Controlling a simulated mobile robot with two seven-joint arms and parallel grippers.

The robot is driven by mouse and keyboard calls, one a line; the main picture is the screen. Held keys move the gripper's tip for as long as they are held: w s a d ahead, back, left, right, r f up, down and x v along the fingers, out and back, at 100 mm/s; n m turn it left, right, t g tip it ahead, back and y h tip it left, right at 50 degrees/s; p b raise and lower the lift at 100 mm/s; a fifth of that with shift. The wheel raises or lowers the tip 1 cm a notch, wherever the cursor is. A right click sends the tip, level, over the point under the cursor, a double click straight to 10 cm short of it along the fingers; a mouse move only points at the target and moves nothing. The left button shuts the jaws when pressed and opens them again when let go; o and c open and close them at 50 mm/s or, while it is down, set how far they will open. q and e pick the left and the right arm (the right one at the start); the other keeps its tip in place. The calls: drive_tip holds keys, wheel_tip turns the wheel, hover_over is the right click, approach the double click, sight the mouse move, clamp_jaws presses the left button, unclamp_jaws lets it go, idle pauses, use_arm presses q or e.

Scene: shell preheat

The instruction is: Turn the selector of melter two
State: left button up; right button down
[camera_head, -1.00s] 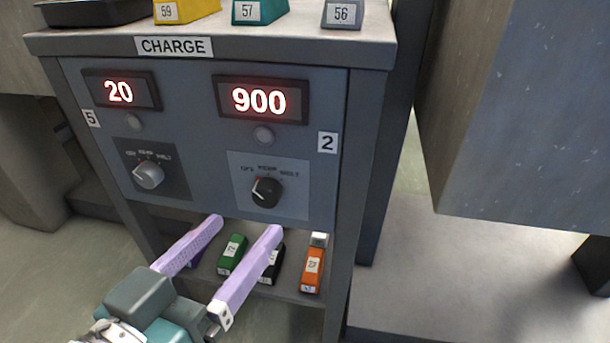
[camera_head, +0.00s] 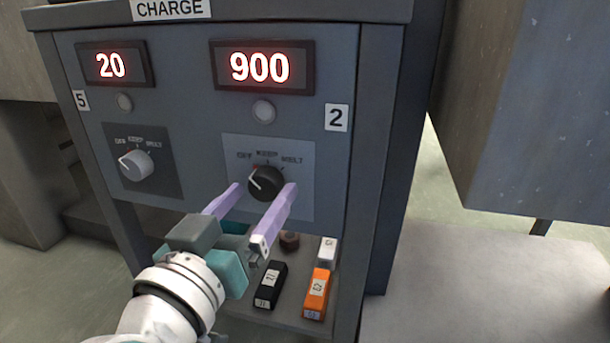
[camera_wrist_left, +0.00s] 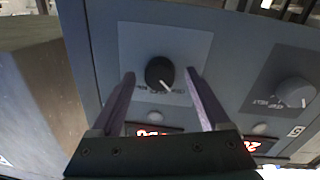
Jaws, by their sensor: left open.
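The selector of melter two is a black knob (camera_head: 266,183) with a white pointer line, on a light grey plate marked OFF, KEEP and MELT. Its pointer leans up and left, toward OFF. The label 2 (camera_head: 337,117) and a red display reading 900 (camera_head: 260,67) are above it. My left gripper (camera_head: 264,188) is open, its two lilac fingers pointing at the panel, one each side of the knob in the picture. In the left wrist view the knob (camera_wrist_left: 160,73) shows between and beyond the fingertips; contact cannot be told. My right gripper is not in view.
A silver knob (camera_head: 136,164) on the dark plate of panel 5 (camera_head: 81,100) sits to the left, under a display reading 20 (camera_head: 112,66). Black (camera_head: 270,285) and orange (camera_head: 316,294) blocks lie on the shelf below. A large grey block (camera_head: 540,110) stands to the right.

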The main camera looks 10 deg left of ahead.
use_arm(q)
drive_tip(key=shift+w, duration=0.2)
drive_tip(key=shift+c, duration=0.3)
clamp_jaws()
